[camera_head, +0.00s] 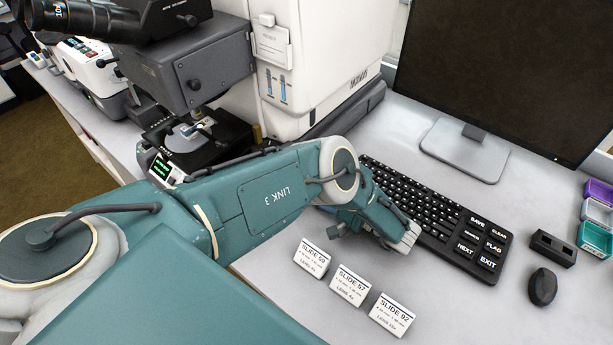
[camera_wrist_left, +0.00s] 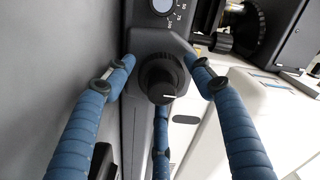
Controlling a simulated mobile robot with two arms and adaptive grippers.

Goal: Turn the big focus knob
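In the left wrist view, a round black knob (camera_wrist_left: 160,78) with a white mark sits on a dark housing, apparently the big focus knob. My left gripper (camera_wrist_left: 160,64) is open, its blue fingers spread left and right of the knob, with a third finger below it. I see gaps between the side fingers and the knob; contact by the lower finger cannot be told. In the head view, the microscope (camera_head: 190,75) stands at upper left. My left arm crosses in front of its lower part and hides the knob. My right gripper is not in view.
A numbered dial (camera_wrist_left: 163,6) is above the knob, and a smaller black knob (camera_wrist_left: 222,42) is at its right. The keyboard (camera_head: 425,205), monitor (camera_head: 500,70), mouse (camera_head: 543,286) and slide label cards (camera_head: 350,286) stand near my arm.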

